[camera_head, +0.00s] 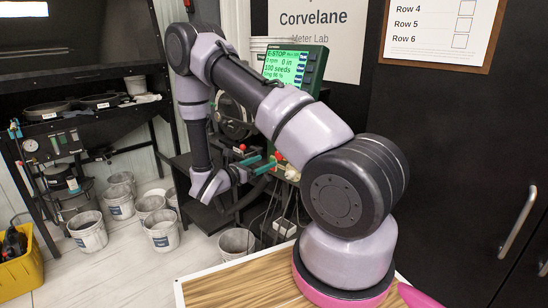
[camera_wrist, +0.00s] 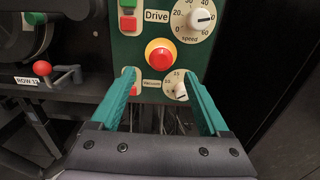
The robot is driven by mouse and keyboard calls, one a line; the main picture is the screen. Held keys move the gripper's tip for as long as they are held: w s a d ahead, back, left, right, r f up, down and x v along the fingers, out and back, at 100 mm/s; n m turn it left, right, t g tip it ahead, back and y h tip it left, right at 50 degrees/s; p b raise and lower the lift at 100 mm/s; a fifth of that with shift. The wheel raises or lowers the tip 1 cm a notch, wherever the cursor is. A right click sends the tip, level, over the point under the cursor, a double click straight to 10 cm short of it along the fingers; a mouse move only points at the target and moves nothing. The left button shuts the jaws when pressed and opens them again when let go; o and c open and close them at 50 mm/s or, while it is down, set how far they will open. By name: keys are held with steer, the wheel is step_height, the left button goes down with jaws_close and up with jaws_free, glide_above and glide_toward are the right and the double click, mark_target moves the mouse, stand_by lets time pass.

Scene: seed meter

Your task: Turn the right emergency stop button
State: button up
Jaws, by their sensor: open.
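A red emergency stop button (camera_wrist: 161,54) with a yellow ring sits on a dark green panel (camera_wrist: 124,50), at upper middle in the wrist view. In the head view a red button (camera_head: 279,155) shows just beyond my fingers. My gripper (camera_wrist: 160,75) is open, its teal fingers spread to either side below the button, with nothing between them. Its fingers also show in the head view (camera_head: 267,163). Contact with the panel cannot be judged. The lower panel is partly hidden by my fingers.
Above the button are the Drive switch (camera_wrist: 127,14) and speed knob (camera_wrist: 200,19); below is a Vacuum knob (camera_wrist: 180,91). A red-knobbed lever (camera_wrist: 42,69) stands left. A green screen (camera_head: 286,68) reads E-STOP. Buckets (camera_head: 88,234) stand on the floor; a wooden table (camera_head: 215,290) is in front.

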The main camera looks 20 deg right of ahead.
mark_target(277, 156)
steer(key=x, duration=0.6)
steer(key=shift+d, duration=0.4)
